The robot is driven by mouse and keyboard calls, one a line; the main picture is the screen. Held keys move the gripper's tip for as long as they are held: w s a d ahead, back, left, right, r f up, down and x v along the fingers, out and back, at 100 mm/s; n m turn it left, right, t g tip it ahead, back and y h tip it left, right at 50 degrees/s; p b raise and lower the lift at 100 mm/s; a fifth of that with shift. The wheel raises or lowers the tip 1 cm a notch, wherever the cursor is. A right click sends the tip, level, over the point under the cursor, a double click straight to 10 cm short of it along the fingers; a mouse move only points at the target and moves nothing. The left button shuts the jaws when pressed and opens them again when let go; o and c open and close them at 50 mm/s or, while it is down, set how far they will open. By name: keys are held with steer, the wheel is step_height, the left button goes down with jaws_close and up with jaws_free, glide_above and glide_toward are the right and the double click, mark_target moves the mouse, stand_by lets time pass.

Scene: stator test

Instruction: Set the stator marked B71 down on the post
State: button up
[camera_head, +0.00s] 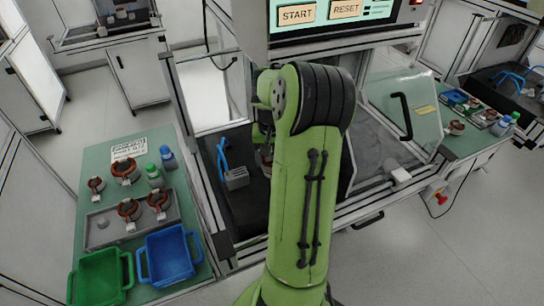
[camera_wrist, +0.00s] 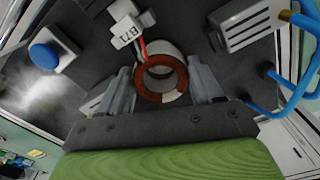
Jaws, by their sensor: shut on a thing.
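In the wrist view, the stator marked B71 (camera_wrist: 160,92) is a grey ring with copper-brown windings. Its white tag (camera_wrist: 125,33) with B71 hangs on a red and white lead above it. My gripper (camera_wrist: 160,82) is shut on the stator, with one grey finger on each side. Through the ring's hole I see only dark and grey surface; I cannot make out the post. In the head view my green arm hides most of the gripper and the stator.
A grey block with blue hoses (camera_head: 236,178) stands left of my arm in the test bay; it is upper right in the wrist view. A blue button box (camera_wrist: 45,54) is at the left. A side table holds other stators (camera_head: 128,208), bottles and a blue bin (camera_head: 168,257).

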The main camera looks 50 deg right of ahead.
steer(key=shift+f, duration=0.1)
steer(key=shift+f+b, duration=0.35)
stand_by(0.3)
steer(key=o, duration=1.4)
step_height(320, 180, up, 16)
steer(key=p, duration=0.4)
steer(key=shift+f, duration=0.15)
